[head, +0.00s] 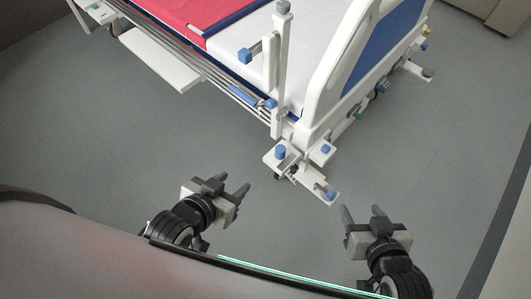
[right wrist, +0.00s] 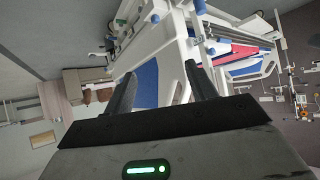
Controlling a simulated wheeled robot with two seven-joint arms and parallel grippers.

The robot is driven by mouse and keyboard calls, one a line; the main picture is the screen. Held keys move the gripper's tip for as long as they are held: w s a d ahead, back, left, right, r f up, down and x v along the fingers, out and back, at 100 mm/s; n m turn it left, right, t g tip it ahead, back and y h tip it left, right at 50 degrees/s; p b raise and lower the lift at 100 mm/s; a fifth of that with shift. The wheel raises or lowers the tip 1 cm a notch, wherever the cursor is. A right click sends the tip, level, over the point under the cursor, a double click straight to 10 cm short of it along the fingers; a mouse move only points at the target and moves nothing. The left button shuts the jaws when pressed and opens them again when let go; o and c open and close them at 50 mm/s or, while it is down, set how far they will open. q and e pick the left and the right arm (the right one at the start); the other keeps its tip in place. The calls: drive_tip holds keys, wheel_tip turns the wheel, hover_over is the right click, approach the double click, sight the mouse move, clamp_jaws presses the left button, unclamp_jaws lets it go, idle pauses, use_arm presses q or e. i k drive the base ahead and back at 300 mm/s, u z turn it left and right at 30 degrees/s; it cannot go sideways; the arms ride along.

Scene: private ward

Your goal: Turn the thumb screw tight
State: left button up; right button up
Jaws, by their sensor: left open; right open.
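Several blue knobs show on the white fittings at the bed's near corner; I cannot tell which is the thumb screw. One blue knob (head: 245,56) sits on a side bracket of the upright white post (head: 283,65). Another blue knob (head: 281,152) stands on a white plate low at the corner, with smaller ones (head: 326,149) and (head: 331,194) beside it. My left gripper (head: 230,185) is open and empty, to the left and short of the corner. My right gripper (head: 361,209) is open and empty to the right; its fingers also show in the right wrist view (right wrist: 162,82).
The bed has a red cover (head: 185,15), a white mattress and a white end board (head: 335,60) with a blue panel. A white shelf (head: 160,60) juts from its left side. Grey floor (head: 130,130) is clear between me and the bed.

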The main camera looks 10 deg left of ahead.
sight(294, 169)
drive_tip(key=z, duration=2.05)
drive_tip(key=i, duration=3.15)
drive_tip(key=u, duration=4.25)
